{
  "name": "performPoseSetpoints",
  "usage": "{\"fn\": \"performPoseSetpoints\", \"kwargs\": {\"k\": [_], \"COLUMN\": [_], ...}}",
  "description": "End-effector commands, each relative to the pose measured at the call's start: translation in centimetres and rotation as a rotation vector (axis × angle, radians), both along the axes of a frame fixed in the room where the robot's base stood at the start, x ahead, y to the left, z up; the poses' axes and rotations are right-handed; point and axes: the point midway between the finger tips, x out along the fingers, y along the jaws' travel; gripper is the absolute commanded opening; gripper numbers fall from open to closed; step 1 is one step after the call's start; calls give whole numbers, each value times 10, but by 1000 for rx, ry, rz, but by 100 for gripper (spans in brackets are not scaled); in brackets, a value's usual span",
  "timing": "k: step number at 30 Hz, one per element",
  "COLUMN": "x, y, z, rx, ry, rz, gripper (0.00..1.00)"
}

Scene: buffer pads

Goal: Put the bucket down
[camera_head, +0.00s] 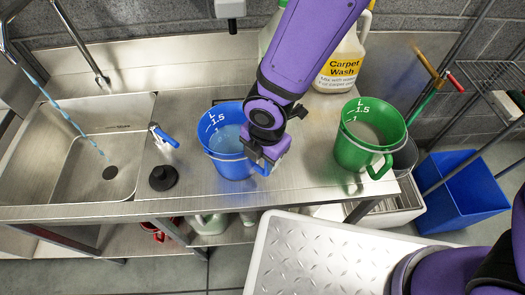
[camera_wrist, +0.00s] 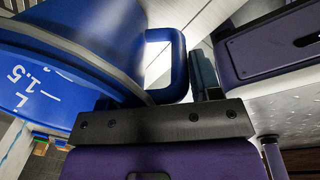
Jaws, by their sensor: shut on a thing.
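The blue bucket (camera_head: 232,165) is upright at the steel counter, right of the sink, with white marks inside and what looks like water in it. I cannot tell whether its base touches the counter. My gripper (camera_head: 265,160) is at the bucket's right front side, shut on its handle. In the wrist view the bucket (camera_wrist: 85,35) fills the upper left, and its looped blue handle (camera_wrist: 181,65) reaches to my gripper (camera_wrist: 200,80). The grip on the handle is partly hidden there.
A green bucket (camera_head: 362,150) stands to the right on the counter (camera_head: 310,175). A carpet wash jug (camera_head: 343,65) is behind. The sink (camera_head: 95,165), a black plunger-like stopper (camera_head: 163,178) and a blue-handled tool (camera_head: 165,137) are left. A blue bin (camera_head: 460,195) is on the floor.

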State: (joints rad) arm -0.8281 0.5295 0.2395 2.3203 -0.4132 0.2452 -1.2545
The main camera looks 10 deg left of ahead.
Motion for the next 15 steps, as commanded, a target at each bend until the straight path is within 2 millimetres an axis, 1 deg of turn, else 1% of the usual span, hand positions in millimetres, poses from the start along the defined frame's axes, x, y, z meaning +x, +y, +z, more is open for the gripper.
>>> {"fn": "performPoseSetpoints", "kwargs": {"k": [1,2,3,4,5,12,15], "x": [0,0,0,0,0,0,0], "y": [1,0,0,0,0,0,0], "z": [-1,-1,-1,-1,-1,0,3], "rx": [2,0,0,0,0,0,1], "ry": [-1,0,0,0,0,0,0], "rz": [0,0,0,0,0,0,0], "gripper": [0,65,74,81,83,83,83]}}
